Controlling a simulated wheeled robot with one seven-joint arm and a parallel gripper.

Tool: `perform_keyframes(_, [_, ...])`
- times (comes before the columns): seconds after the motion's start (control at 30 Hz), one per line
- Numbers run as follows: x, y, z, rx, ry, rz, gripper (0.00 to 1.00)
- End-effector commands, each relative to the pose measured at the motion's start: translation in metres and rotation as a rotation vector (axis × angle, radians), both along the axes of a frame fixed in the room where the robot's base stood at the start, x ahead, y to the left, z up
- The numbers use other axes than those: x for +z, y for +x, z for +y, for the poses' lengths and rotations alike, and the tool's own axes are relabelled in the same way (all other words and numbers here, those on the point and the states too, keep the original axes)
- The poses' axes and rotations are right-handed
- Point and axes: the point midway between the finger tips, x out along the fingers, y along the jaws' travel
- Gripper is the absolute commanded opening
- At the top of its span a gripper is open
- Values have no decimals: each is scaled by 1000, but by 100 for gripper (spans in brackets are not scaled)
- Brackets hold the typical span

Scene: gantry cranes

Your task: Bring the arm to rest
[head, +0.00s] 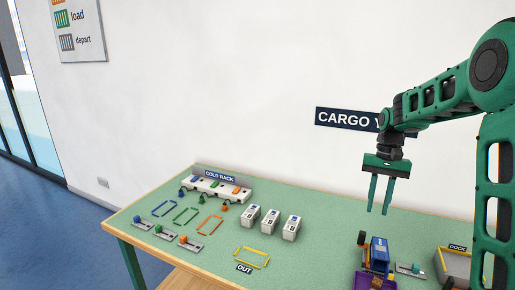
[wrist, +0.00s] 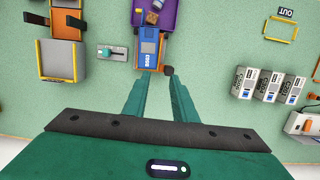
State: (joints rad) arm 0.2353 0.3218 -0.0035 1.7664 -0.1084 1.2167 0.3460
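My green arm reaches in from the right in the head view. My gripper (head: 380,195) hangs pointing down above the right half of the green table (head: 330,225). Its two fingers are apart with nothing between them. In the wrist view the fingers (wrist: 158,88) are also apart, and the table surface lies well below. A blue container on a small truck (head: 378,250) stands on the table below the gripper; it also shows in the wrist view (wrist: 148,48), just beyond the fingertips and not held.
A cold rack (head: 215,188) stands at the back left. Several white containers (head: 270,220) stand mid-table. A yellow OUT frame (head: 251,257), coloured frames (head: 186,214) and slider switches (head: 164,232) lie left. A dock (head: 457,263) is at the right. The air around the gripper is clear.

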Motion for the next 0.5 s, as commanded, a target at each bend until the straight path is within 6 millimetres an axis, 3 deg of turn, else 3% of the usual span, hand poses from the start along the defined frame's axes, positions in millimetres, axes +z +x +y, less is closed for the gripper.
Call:
perform_keyframes(0.2, [31, -77, -13, -23, -36, -39, 25])
perform_keyframes(0.5, [44, -187, -21, -53, -65, -89, 25])
